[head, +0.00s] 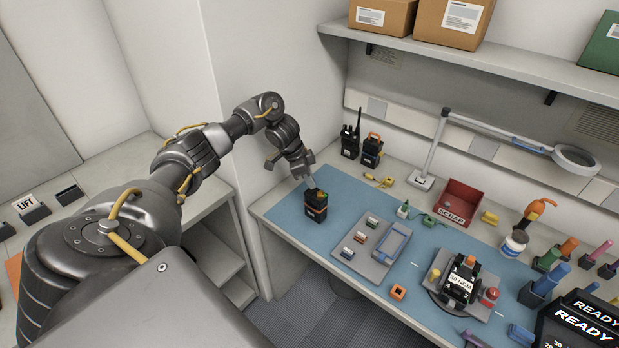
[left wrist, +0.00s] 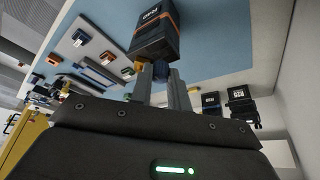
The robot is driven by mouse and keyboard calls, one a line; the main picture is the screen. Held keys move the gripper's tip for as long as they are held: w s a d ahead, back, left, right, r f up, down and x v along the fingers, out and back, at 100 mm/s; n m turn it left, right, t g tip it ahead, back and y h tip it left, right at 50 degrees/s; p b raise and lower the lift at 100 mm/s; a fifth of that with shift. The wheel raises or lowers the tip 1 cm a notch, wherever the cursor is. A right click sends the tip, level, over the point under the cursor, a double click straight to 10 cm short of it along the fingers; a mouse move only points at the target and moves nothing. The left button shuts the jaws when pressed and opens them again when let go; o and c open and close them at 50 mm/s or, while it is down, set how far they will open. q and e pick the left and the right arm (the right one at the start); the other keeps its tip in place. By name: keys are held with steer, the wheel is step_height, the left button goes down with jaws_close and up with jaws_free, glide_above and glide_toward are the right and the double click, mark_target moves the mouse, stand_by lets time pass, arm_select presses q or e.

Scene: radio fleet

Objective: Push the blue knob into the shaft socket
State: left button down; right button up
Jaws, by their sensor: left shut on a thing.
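A dark radio with an orange band (head: 316,209) stands on the left part of the blue mat. It also shows in the left wrist view (left wrist: 155,38), beyond my fingers. My left gripper (head: 314,188) comes down from above to the top of this radio. In the left wrist view its two fingers (left wrist: 160,75) are shut on a small dark blue knob (left wrist: 174,75), which sits right at the radio's top end. A yellow-orange part (left wrist: 128,72) is beside the fingers. The socket is hidden, so I cannot tell how deep the knob sits. My right gripper is not in view.
Two radios (head: 372,151) stand at the back by the wall. A grey tray (head: 372,246) with small parts lies right of the radio. A red scrap bin (head: 461,203), a magnifier lamp (head: 433,150) and another radio on a stand (head: 462,281) are farther right.

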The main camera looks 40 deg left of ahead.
arm_select(q)
steer(key=shift+p, duration=0.4)
stand_by(0.4)
steer(key=shift+f, duration=0.55)
stand_by(0.6)
steer(key=shift+p, duration=0.85)
stand_by(1.4)
steer(key=shift+f+b, duration=0.4)
steer(key=shift+f, duration=0.25)
stand_by(1.1)
steer(key=c, duration=1.3)
jaws_free()
steer(key=shift+s, duration=0.1)
steer(key=o, duration=0.5)
steer(key=shift+s+d, duration=0.1)
steer(key=shift+r, duration=0.1)
